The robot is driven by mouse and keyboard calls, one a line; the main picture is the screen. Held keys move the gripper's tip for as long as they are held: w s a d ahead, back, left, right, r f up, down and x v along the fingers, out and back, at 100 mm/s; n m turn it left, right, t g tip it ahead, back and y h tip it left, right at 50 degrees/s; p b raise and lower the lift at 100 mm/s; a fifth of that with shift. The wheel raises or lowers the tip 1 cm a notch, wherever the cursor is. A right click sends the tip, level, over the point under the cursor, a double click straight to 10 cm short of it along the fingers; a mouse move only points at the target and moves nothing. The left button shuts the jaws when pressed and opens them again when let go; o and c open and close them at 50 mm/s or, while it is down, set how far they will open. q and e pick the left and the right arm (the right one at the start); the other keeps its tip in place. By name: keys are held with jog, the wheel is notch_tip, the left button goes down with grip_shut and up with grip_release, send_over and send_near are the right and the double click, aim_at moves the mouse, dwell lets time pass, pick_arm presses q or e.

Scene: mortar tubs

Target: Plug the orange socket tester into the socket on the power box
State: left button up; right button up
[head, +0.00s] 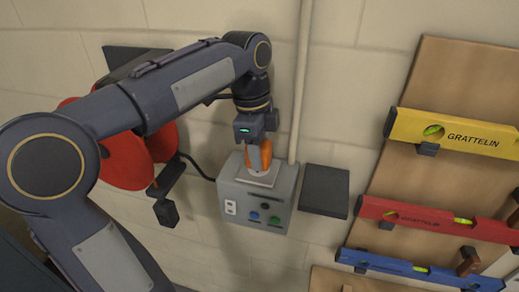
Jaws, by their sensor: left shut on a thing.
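The power box (230,186) is a grey box on the wall with a white socket plate (231,207) and several coloured knobs on its front. My left gripper (259,158) points down just above the top of the power box and is shut on the orange socket tester (266,154). The tester is partly hidden by the fingers. It is over a pale plate (261,178) on the box's top; I cannot tell whether it touches or sits in a socket there. My right gripper is not in view.
A dark block (324,190) is right of the power box. A conduit (299,85) runs up the wall behind. A red reel (124,160) with a black cable is at left, partly behind my arm. Yellow (470,135), red (400,212) and blue (400,266) levels hang on a wooden board at right.

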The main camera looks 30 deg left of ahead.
pick_arm(q)
jog(key=shift+p, duration=0.35)
dwell(0.7)
jog(key=shift+f+b, duration=0.45)
jog(key=shift+f, duration=0.1)
dwell(0.4)
jog(key=o, duration=1)
jog(key=r, duration=0.5)
jog(key=a+r, duration=0.1)
jog(key=r, duration=0.1)
jog(key=shift+s+r, duration=0.1)
jog(key=shift+r, duration=0.25)
